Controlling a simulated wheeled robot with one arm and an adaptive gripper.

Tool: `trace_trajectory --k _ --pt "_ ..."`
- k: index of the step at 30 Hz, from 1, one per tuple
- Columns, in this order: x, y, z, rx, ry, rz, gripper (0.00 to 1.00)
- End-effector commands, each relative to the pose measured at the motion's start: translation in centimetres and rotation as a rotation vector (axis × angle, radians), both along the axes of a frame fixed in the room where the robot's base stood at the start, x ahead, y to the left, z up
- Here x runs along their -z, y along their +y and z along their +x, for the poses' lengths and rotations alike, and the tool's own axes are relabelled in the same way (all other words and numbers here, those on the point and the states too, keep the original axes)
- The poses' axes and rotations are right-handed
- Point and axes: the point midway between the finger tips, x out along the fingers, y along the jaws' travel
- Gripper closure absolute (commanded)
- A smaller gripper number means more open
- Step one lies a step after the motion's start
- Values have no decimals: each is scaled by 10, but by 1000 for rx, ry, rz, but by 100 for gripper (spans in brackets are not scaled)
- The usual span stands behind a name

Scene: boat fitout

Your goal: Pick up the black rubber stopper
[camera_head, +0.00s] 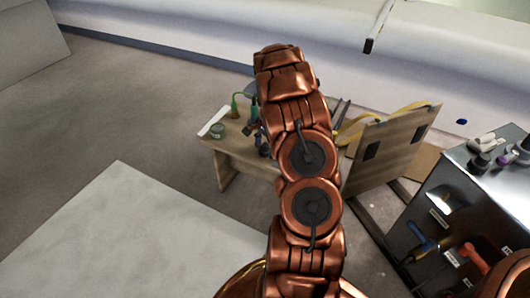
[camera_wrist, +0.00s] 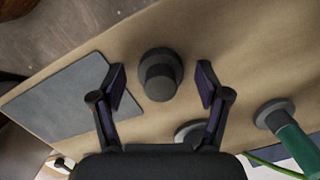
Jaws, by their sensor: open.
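The black rubber stopper (camera_wrist: 157,90), a short dark stepped cylinder, stands on the wooden bench top (camera_wrist: 235,60) in the wrist view. My gripper (camera_wrist: 161,72) is open, with one finger to each side of the stopper. A gap shows between the stopper and each finger, and how high the fingers are above the bench is hard to tell. In the head view my arm hides most of the gripper, and I cannot make out the stopper on the small wooden bench (camera_head: 222,168).
In the wrist view a flat grey plate (camera_wrist: 60,98) lies left of the stopper. A green object with a grey round base (camera_wrist: 275,112) stands to the right. Another grey round piece (camera_wrist: 188,131) is partly hidden by my gripper. A dark cabinet (camera_head: 440,200) holding tools stands right in the head view.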

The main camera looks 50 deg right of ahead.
Motion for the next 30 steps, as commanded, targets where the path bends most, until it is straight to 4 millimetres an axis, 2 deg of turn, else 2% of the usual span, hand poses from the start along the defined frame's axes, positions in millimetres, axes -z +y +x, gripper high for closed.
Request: trace_trajectory --k 5,23,30 --pt "-1 0 0 0 0 0 27" --pt "-1 0 0 0 0 0 88" --pt "-2 0 0 0 0 0 89"
